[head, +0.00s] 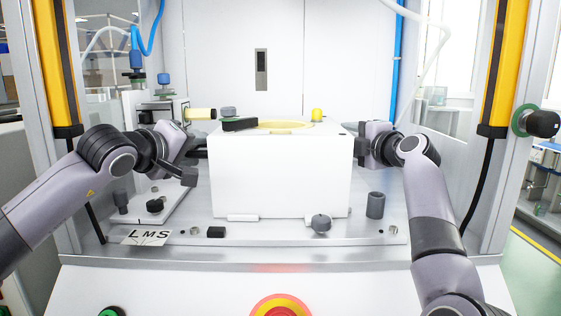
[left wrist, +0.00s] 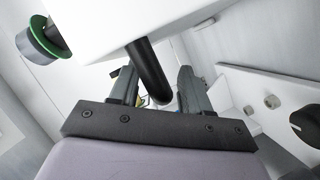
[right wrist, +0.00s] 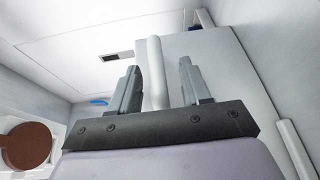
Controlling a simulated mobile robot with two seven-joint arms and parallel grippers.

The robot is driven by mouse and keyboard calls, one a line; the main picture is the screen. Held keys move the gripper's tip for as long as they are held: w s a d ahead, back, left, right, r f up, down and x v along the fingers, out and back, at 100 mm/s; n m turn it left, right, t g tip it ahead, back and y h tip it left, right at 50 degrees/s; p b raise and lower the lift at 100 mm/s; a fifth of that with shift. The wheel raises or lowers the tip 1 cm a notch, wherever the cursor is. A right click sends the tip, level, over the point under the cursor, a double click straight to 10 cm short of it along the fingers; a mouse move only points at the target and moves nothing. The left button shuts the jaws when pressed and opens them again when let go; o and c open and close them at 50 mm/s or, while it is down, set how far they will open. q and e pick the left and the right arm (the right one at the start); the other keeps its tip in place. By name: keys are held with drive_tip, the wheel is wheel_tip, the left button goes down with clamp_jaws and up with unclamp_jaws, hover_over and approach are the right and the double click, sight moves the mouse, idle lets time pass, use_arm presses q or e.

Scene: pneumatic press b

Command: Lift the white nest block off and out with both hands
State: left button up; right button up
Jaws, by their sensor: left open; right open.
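The white nest block (head: 280,180) stands upright on the metal base plate in the middle of the head view, with a round yellowish part (head: 285,126) on top. My left gripper (head: 197,162) is open at the block's left side. In the left wrist view a black bar (left wrist: 148,72) runs from a white surface (left wrist: 110,20) between its open fingers. My right gripper (head: 361,149) is open at the block's right side. In the right wrist view a pale bar (right wrist: 155,75) stands between its open fingers. I cannot tell whether the fingers touch either bar.
Yellow guard posts (head: 57,65) (head: 503,65) stand at both sides. On the base plate (head: 270,229), a grey cylinder (head: 375,205) and a round knob (head: 321,223) stand near the block. An "LMS" label (head: 147,237) lies at front left. A red and yellow button (head: 280,307) is in front.

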use_arm(q)
clamp_jaws()
use_arm(e)
clamp_jaws()
idle(1.2)
use_arm(q)
drive_tip(key=shift+r, duration=0.45)
use_arm(e)
drive_tip(key=shift+d+r, duration=0.1)
drive_tip(key=shift+r, duration=0.4)
use_arm(q)
drive_tip(key=shift+w, duration=0.1)
use_arm(e)
drive_tip(key=shift+w+f, duration=0.1)
